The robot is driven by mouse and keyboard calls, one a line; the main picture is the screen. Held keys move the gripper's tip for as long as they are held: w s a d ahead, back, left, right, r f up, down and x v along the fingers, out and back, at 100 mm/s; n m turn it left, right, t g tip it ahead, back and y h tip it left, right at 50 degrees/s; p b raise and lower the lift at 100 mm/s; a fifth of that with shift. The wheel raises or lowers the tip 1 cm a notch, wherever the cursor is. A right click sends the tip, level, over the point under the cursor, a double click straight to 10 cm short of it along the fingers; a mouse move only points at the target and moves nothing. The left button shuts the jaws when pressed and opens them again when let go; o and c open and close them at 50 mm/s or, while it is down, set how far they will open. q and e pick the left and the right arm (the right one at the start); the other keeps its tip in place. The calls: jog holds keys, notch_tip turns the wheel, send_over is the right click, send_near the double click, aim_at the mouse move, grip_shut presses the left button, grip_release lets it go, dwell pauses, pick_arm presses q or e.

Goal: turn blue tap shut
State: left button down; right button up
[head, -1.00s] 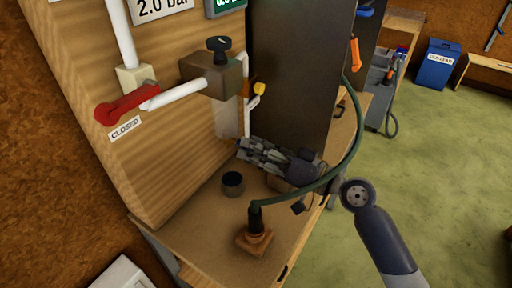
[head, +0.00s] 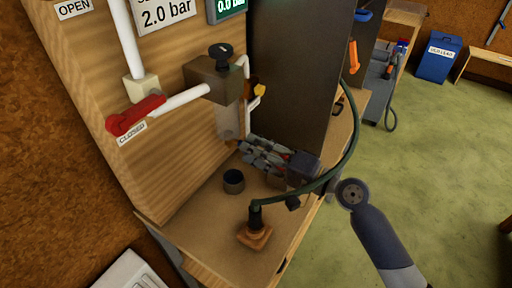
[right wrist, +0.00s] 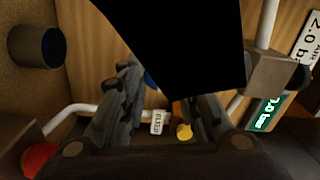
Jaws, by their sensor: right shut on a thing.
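A small blue part (right wrist: 150,81), which looks like the blue tap, shows in the right wrist view against my right gripper's left finger; most of it is hidden. My right gripper (head: 270,156) is low at the back of the bench, beside the dark upright panel (head: 296,75). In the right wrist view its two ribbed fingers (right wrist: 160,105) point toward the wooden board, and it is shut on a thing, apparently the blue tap. The grip itself is hidden in the head view. My left gripper is not in view.
A red-handled tap (head: 135,115) above a CLOSED label, white pipes and a valve with a black knob (head: 220,50) are on the board. A dark cup (head: 234,181) and a hose on a brown base (head: 254,236) stand on the bench.

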jog(key=shift+m, duration=0.4)
jog(key=o, duration=1.1)
jog(key=shift+c, duration=0.2)
jog(key=v, duration=1.2)
